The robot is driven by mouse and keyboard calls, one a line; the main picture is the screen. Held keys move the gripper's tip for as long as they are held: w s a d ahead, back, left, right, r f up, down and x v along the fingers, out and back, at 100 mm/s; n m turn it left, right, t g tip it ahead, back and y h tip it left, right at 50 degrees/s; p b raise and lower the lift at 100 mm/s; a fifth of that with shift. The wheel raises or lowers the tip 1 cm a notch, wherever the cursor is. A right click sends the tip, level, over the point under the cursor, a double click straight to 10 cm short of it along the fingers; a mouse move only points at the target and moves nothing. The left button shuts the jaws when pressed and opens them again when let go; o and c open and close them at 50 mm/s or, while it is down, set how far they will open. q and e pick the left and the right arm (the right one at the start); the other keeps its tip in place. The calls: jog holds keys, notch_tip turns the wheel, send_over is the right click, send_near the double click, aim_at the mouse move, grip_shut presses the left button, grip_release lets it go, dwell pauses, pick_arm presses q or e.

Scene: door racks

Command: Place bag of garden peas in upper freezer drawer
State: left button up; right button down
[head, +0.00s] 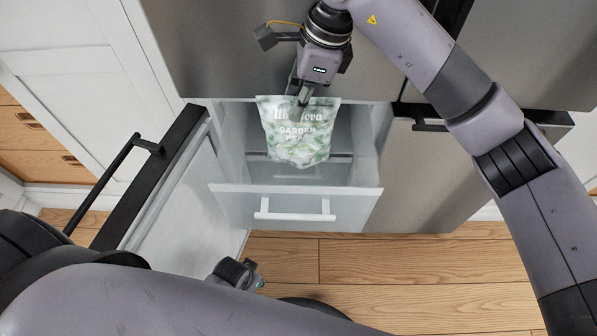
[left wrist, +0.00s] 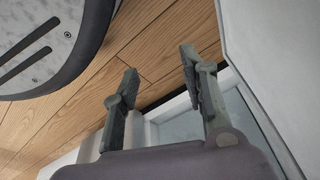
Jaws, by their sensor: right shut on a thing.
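The bag of garden peas (head: 297,135) is pale green and white with lettering, and hangs upright by its top edge. My right gripper (head: 304,97) is shut on that top edge. The bag is over the opening of the upper freezer drawer (head: 296,206), which is pulled out and has a white handle on its front. From above I cannot tell how far the bag reaches into the drawer. My left gripper shows in the left wrist view (left wrist: 154,82) with its fingers apart and nothing between them.
The freezer door (head: 165,185) with a dark edge and handle stands open at the left. Steel fridge doors (head: 222,50) are shut above the drawer. Another steel door (head: 430,175) is at the right. White cabinets (head: 70,85) stand at the left. The wood floor (head: 420,270) in front is clear.

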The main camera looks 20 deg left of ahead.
aim_at(298, 167)
notch_tip(298, 167, down, 16)
jog(key=shift+r+b, duration=0.1)
jog(key=shift+b, duration=0.65)
notch_tip(298, 167, down, 4)
jog(key=shift+s+f, duration=0.1)
jog(key=shift+f, duration=0.5)
pick_arm(q)
notch_tip(298, 167, up, 6)
jog(key=w, duration=0.2)
jog(key=shift+w+d+f, duration=0.2)
jog(key=shift+w, duration=0.15)
jog(key=shift+b, duration=0.3)
pick_arm(e)
jog(key=c, duration=1.4)
grip_release()
jog(key=shift+c, duration=0.2)
pick_arm(q)
jog(key=shift+r+t, duration=0.15)
jog(key=shift+t, duration=0.15)
